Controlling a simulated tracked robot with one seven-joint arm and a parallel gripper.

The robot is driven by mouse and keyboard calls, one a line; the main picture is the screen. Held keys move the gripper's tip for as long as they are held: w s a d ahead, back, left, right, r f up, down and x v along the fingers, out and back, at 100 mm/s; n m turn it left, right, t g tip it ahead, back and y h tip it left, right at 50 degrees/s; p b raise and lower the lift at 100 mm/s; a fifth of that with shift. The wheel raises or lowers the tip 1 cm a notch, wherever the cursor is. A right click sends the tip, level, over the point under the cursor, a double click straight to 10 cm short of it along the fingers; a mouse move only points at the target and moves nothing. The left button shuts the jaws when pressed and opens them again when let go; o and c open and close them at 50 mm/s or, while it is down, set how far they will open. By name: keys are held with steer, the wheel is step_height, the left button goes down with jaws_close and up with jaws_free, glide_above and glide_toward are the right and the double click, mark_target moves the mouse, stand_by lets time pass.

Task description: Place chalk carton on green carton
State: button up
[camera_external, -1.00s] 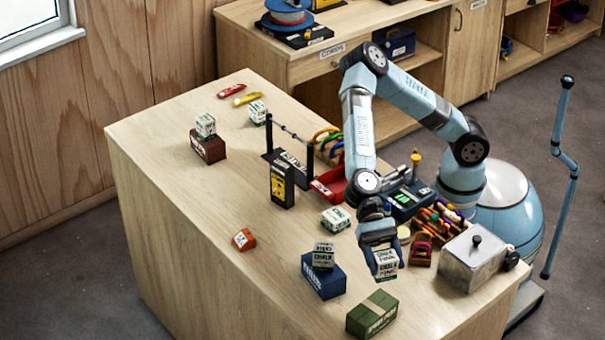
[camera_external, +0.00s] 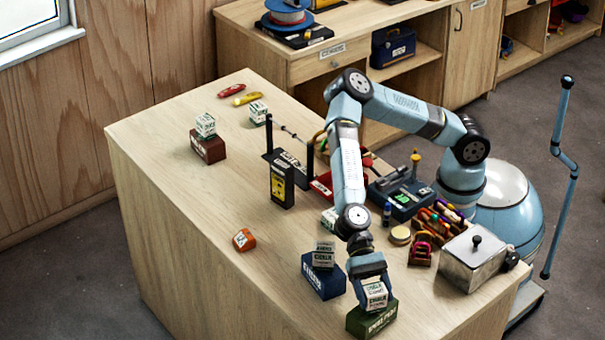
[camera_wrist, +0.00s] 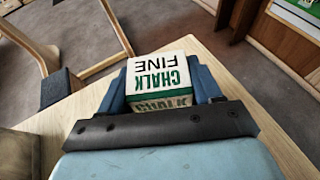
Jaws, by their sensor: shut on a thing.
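My gripper (camera_external: 371,285) is shut on a white chalk carton (camera_external: 376,295) with green lettering. The carton also shows between the fingers in the wrist view (camera_wrist: 158,82), with "CHALK FINE" on it. In the external view the held carton is over the green carton (camera_external: 372,320), which lies near the table's front edge. Its lower edge appears at or just above the green carton's top; I cannot tell whether they touch. The green carton's top is partly hidden by my gripper and the held carton.
A metal box (camera_external: 472,262) stands to the right.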

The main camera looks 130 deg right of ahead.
steer(key=o, duration=1.1)
